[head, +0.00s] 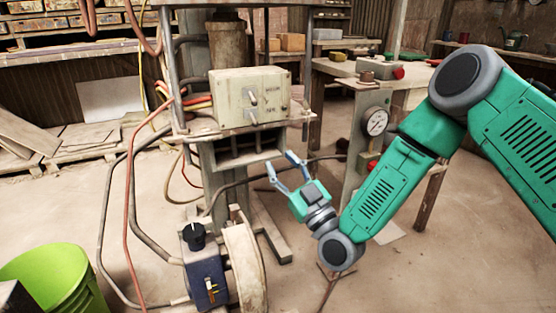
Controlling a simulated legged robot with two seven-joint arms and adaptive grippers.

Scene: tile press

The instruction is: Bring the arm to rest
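My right arm comes in from the right side of the head view, green with dark grey joints. Its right gripper (281,171) is open, with its two light blue-grey fingers spread apart and nothing between them. It hangs in the air just to the right of the slotted shelf under the grey switch box (249,98) of the press, pointing up and left. From this view I cannot tell whether it touches the press frame. My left gripper and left arm do not show.
A blue control box (203,272) with a black knob stands low in front. A lime-green bucket (55,276) is at the lower left. Hoses hang left of the press. A workbench (350,70) with a pressure gauge (375,121) stands behind my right arm. Floor at lower right is mostly clear.

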